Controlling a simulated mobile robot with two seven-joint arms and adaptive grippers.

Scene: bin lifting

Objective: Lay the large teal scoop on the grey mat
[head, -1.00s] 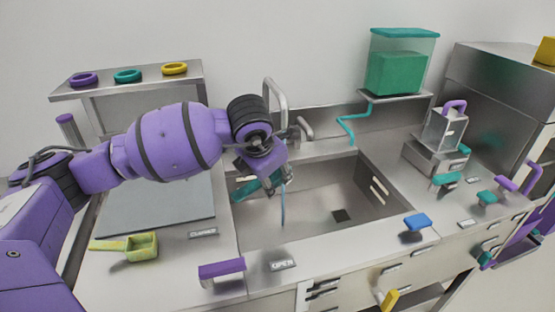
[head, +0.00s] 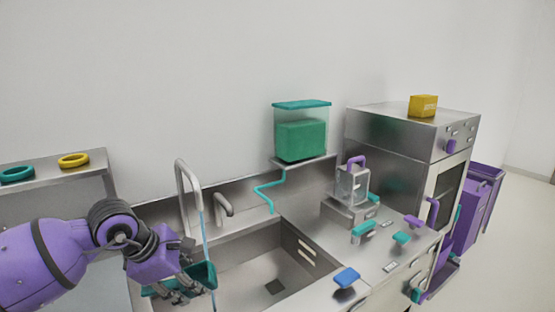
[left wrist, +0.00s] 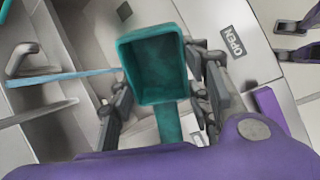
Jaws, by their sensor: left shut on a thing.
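The large teal scoop (head: 205,273) is in my left gripper (head: 178,287), over the left part of the sink. In the left wrist view the scoop's open, box-shaped bowl (left wrist: 156,65) faces the camera and looks empty. The fingers of my left gripper (left wrist: 166,112) are shut on its handle, which runs down between them. In the head view the fingers are partly hidden by the scoop and the picture's lower edge. The grey mat is not in view now. My right gripper is not in view.
A tall tap (head: 187,185) stands behind the scoop, with a thin blue stream (head: 209,245) falling close by it. The steel sink (head: 260,262) lies to the right. A teal-lidded container (head: 302,135) stands on a shelf behind.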

